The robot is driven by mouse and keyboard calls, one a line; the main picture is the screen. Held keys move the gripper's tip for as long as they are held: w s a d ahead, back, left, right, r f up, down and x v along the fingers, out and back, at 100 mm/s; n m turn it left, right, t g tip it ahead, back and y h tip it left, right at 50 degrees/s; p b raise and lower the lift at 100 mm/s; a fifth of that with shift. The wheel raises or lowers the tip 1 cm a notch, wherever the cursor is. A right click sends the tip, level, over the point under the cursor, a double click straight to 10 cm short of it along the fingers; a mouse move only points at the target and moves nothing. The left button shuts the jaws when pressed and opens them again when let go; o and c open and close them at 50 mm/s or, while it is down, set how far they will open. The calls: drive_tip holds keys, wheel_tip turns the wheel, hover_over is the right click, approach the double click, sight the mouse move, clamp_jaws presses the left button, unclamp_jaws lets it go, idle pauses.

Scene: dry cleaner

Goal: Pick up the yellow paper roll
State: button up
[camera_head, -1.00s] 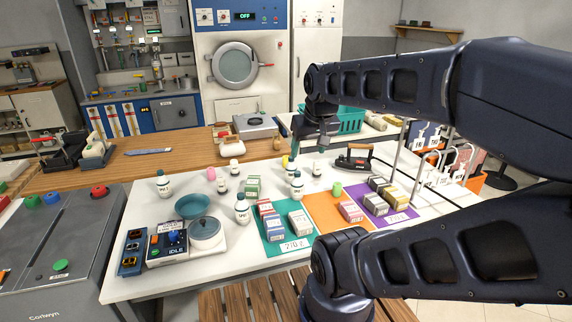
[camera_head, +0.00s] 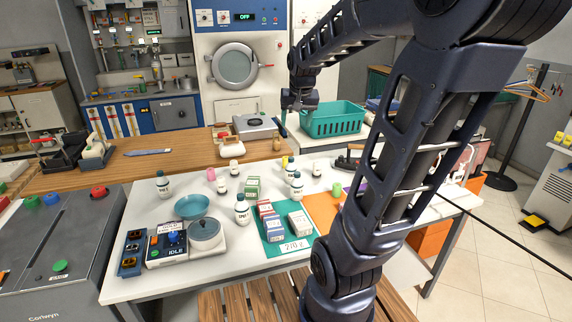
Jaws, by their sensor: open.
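A small yellow thing (camera_head: 285,161), which looks like the yellow paper roll, stands toward the back of the white counter (camera_head: 150,214). White bottles with dark caps stand close around it, and its lower part is hard to make out. My gripper (camera_head: 292,113) is open and empty. It is raised and shows above the yellow thing in the picture, in front of the washing machine and left of the teal basket. It is well apart from the yellow thing, and its fingers are small and dark here.
Bottles (camera_head: 242,210), a pink roll-like thing (camera_head: 211,174), a green one (camera_head: 337,188), a bowl (camera_head: 192,206) and small boxes (camera_head: 299,223) crowd the counter. A teal basket (camera_head: 335,122) stands behind. My arm hides the counter's right part.

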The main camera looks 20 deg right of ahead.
drive_tip(key=w+d+f+m, duration=0.2)
drive_tip(key=w+f, duration=0.2)
drive_tip(key=w, duration=0.8)
drive_tip(key=m+h, duration=0.3)
hover_over(286, 157)
drive_tip(key=s+a, duration=0.2)
drive_tip(key=s, duration=0.1)
wheel_tip(286, 157, down, 25)
drive_tip(key=shift+g, duration=0.4)
drive_tip(key=x, duration=0.6)
drive_tip(key=shift+a+f, duration=0.1)
drive_tip(key=shift+f, duration=0.3)
drive_tip(key=shift+a+x, duration=0.15)
drive_tip(key=shift+x, duration=1.15)
drive_tip(key=shift+a+x, duration=0.1)
drive_tip(key=shift+x, duration=1.2)
drive_tip(key=shift+c, duration=0.2)
drive_tip(key=c, duration=1)
